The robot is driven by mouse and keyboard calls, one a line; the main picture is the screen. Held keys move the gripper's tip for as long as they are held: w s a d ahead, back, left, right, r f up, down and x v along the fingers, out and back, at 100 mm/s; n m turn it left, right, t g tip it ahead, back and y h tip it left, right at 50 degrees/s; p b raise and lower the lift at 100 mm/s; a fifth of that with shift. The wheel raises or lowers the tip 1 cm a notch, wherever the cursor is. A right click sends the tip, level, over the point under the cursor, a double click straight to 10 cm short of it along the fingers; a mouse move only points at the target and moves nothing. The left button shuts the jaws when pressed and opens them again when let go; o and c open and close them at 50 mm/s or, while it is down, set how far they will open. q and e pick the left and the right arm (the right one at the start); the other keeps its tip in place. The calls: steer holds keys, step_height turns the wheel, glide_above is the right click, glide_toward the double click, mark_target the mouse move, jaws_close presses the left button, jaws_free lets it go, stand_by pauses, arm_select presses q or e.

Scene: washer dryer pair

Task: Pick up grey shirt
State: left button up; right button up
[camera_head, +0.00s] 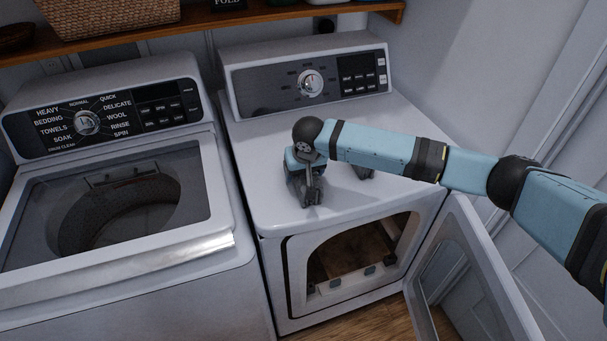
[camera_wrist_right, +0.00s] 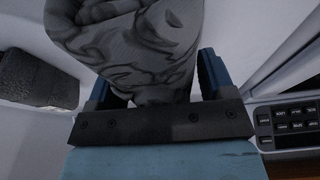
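My right gripper (camera_head: 306,188) is low over the white top of the dryer, near its front edge. In the right wrist view its blue fingers (camera_wrist_right: 155,85) stand well apart. A grey cloth with a swirling pattern (camera_wrist_right: 135,40), which looks like the grey shirt, lies between and beyond them, bunched and close to the palm. I cannot tell if the fingers press on it. In the head view the gripper and arm hide most of the cloth. My left gripper is not in view.
The dryer (camera_head: 262,150) has its front door (camera_head: 470,275) hanging open to the right, with a dark drum opening below. The washer (camera_head: 215,265) stands at the left with a see-through lid. A wooden shelf (camera_head: 270,15) with a wicker basket (camera_head: 110,14) runs above.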

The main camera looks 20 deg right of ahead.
steer(key=c, duration=0.7)
steer(key=shift+c, duration=0.2)
steer(key=shift+r, duration=0.15)
